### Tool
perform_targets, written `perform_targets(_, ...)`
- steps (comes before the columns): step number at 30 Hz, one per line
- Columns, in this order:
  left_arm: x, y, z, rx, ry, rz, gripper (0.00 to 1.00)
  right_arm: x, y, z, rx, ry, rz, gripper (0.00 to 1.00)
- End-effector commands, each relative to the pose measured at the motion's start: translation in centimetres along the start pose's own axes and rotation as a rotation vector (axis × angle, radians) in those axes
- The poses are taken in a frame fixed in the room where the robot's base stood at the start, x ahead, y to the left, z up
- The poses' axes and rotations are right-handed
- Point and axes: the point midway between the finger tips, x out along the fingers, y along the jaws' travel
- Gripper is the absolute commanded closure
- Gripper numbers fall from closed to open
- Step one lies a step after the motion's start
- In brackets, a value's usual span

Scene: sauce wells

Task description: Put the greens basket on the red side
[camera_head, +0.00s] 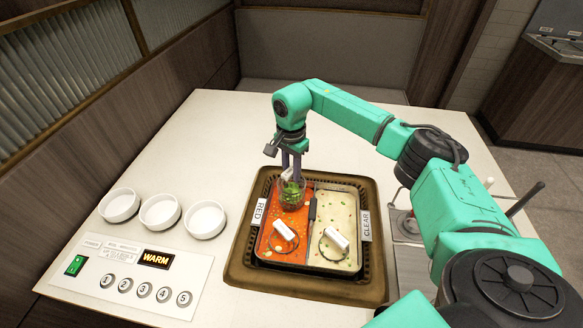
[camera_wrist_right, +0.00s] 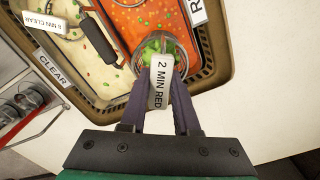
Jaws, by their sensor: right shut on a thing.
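The greens basket (camera_head: 292,195), a small round basket with green leaves, is at the far end of the red side (camera_head: 271,246) of the pot. It also shows in the wrist view (camera_wrist_right: 150,48). My right gripper (camera_head: 290,168) points down from above, shut on the basket's white handle tag, marked "2 MIN RED" (camera_wrist_right: 160,85). I cannot tell whether the basket touches the pot floor or hangs just above. The pale clear side (camera_head: 337,204) lies to the right, past the divider. My left gripper is not in view.
A second basket with a white tag (camera_head: 286,231) sits in the red side's near half; another (camera_head: 337,238) sits in the clear side. A dark divider grip (camera_head: 312,209) stands between. Bowls (camera_head: 161,211) and a button panel (camera_head: 140,278) are left; the table beyond is bare.

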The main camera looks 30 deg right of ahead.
Motion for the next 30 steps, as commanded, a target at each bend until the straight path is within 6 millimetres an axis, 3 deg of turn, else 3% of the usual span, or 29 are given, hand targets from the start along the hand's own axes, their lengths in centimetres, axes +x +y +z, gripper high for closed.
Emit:
perform_targets(21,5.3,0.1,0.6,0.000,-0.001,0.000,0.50,7.4,-0.1,0.0,-0.001,-0.001,0.000,1.00)
perform_targets(30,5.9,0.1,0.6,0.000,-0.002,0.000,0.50,8.3,-0.1,0.0,0.000,0.000,-0.001,1.00)
